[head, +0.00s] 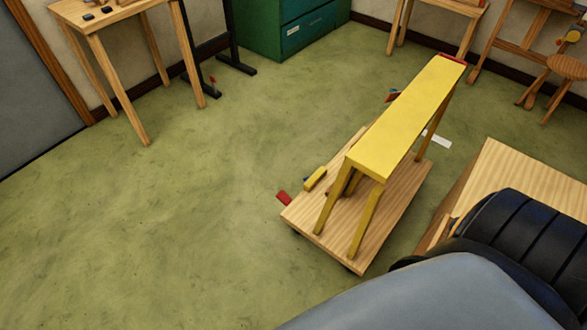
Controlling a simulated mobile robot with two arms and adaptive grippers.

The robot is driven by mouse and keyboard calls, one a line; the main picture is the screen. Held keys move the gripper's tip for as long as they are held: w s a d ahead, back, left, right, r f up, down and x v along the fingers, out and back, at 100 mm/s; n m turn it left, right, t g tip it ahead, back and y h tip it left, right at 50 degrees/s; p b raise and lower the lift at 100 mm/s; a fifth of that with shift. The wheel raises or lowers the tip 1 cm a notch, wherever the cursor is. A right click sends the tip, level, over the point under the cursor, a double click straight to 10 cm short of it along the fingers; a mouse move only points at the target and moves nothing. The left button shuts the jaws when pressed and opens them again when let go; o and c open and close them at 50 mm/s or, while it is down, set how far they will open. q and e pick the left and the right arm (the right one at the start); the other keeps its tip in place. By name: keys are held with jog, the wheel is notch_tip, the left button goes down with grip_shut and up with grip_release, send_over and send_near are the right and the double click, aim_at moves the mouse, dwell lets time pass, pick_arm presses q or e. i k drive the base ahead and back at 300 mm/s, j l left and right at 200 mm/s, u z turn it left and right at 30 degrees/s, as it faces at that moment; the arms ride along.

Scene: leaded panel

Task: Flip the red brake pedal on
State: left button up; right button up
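A small red pedal (283,197) sticks out at the left corner of a low wooden dolly (300,216), close to the floor. It looks tilted outward, but its on or off position is hard to tell. A second small red piece (392,96) shows near the dolly's far end, partly hidden behind the yellow bench; I cannot tell if it is also a pedal. A yellow bench (405,115) with long legs stands on the dolly. Neither of my grippers is in view.
A yellow block (316,179) lies on the dolly beside the bench. A pale wooden surface (530,180) is close at the right. A wooden table (95,25) and green cabinet (290,30) stand at the back. The green floor left of the dolly is clear.

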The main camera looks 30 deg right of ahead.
aim_at(281, 196)
jog(key=i+z, duration=0.45)
jog(key=i+j+z, duration=0.25)
jog(key=z, duration=0.25)
jog(key=i+j+z, duration=0.45)
jog(key=k+j+z, duration=0.25)
jog(key=j, duration=0.2)
jog(key=k+j+z, duration=0.3)
jog(key=k+j, duration=0.05)
jog(key=k, duration=0.05)
